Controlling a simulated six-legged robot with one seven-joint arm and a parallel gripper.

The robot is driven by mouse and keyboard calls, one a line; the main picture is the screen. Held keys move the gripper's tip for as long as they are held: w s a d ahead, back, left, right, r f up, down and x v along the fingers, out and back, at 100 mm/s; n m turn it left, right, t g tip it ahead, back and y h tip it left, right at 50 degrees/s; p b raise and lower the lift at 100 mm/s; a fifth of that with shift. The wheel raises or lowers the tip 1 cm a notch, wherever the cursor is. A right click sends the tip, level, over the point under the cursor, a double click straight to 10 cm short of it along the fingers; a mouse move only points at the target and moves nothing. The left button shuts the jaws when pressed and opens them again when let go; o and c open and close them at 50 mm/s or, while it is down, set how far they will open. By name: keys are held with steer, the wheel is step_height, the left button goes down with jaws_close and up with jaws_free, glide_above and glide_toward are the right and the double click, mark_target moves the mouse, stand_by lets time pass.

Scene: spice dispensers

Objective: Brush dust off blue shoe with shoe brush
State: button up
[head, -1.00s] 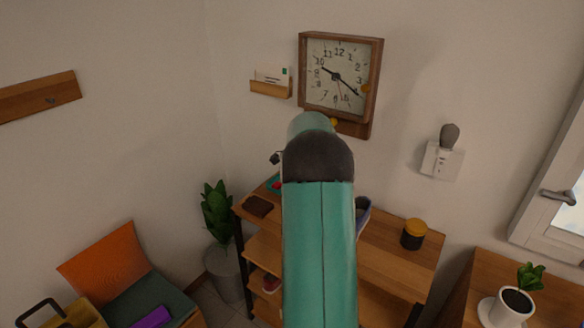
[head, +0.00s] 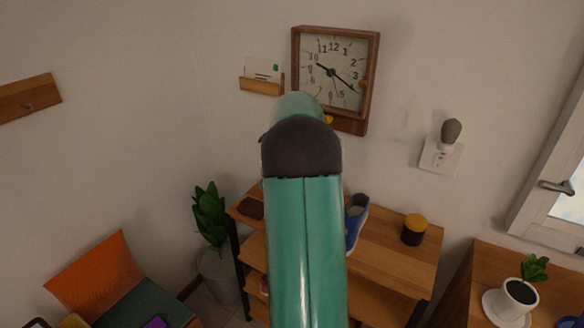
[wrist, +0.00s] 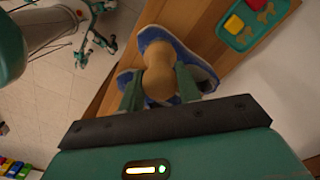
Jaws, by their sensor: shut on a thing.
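A blue shoe (head: 356,222) with a pale sole stands on the wooden shelf top, just right of my arm in the head view. The wrist view shows blue shoes with white edges (wrist: 200,72) below and around my gripper. My gripper (wrist: 159,88) is shut on a tan, rounded piece (wrist: 158,72), seemingly the shoe brush's handle. It is held over the shoes. The bristles are hidden, so I cannot tell whether they touch a shoe. My arm hides the gripper in the head view.
A dark jar with a yellow lid (head: 414,230) stands right of the shoe. A dark brown item (head: 251,207) lies at the shelf's left end. A green tray with yellow and red pieces (wrist: 250,22) lies near the shoes. A clock (head: 335,75) hangs above.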

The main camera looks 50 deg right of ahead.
steer(key=shift+a+r, duration=0.1)
steer(key=shift+r, duration=0.9)
